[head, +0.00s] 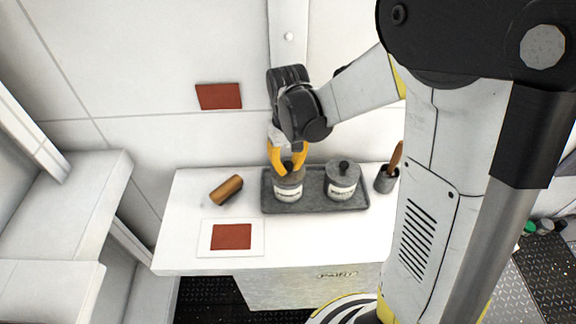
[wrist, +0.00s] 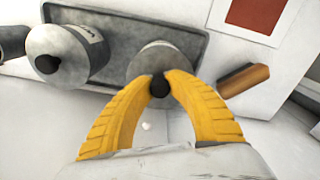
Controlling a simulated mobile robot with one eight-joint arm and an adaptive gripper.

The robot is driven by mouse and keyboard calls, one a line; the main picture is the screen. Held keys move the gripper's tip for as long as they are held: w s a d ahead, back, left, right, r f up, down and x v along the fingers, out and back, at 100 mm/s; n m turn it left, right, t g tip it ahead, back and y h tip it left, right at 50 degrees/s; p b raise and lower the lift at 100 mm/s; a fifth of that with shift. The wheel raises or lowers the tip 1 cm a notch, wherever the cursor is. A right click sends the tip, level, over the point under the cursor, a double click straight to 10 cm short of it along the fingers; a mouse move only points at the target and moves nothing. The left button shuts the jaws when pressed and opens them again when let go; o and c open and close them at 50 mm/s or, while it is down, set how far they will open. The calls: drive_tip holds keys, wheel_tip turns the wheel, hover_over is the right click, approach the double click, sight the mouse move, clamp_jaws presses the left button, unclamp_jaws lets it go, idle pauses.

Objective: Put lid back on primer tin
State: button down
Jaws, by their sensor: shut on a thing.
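My gripper (head: 289,168) points down over the left grey tin (head: 289,191) on the dark tray (head: 315,205). In the wrist view its yellow fingers (wrist: 160,84) are closed around the black knob (wrist: 159,88) of a round grey lid (wrist: 155,61). The lid is over the left tin's top; I cannot tell whether it is fully seated or slightly raised. The tin's label is too small to read surely. To its right on the tray stands a second grey tin (head: 341,184), with a knobbed lid on; it also shows in the wrist view (wrist: 72,52).
A brown cylinder (head: 226,190) lies left of the tray on the white counter (head: 195,250). A card with a red patch (head: 232,237) lies in front. A grey cup with a brush (head: 386,181) stands right of the tray. The white wall rises close behind.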

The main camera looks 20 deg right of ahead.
idle(0.3)
drive_tip(key=c, duration=0.8)
unclamp_jaws()
drive_tip(key=shift+o, duration=0.2)
drive_tip(key=shift+r, duration=0.1)
drive_tip(key=shift+r+p, duration=2.45)
drive_tip(key=shift+r, duration=1)
drive_tip(key=shift+c, duration=0.4)
clamp_jaws()
